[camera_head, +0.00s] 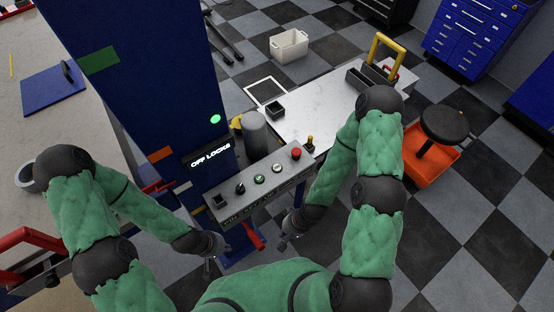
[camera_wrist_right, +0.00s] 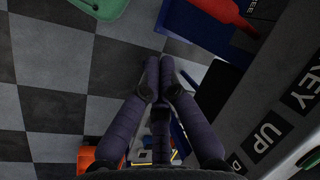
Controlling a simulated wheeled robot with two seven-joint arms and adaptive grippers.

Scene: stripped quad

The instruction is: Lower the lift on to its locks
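The blue lift post (camera_head: 135,70) stands at left centre with a lit green lamp (camera_head: 215,118) and a display reading "OFF LOCKS" (camera_head: 210,154). The grey control panel (camera_head: 228,211) juts from it, with a black knob (camera_head: 240,188), a green button (camera_head: 259,180), a pale button (camera_head: 278,168) and a red button (camera_head: 296,153). My left gripper (camera_head: 208,264) is low, left of the panel's near end; its fingers are too small to read. My right gripper (camera_head: 284,242) is below the panel's front, apart from it. In the right wrist view its fingers (camera_wrist_right: 161,68) are together and empty, beside the panel's lettered face (camera_wrist_right: 285,110).
A metal table (camera_head: 320,110) with a dark tray and yellow-handled tool carrier (camera_head: 382,60) lies behind the panel. An orange-based stool (camera_head: 430,160) stands right. A workbench (camera_head: 30,130) fills the left. Checkered floor is open at lower right.

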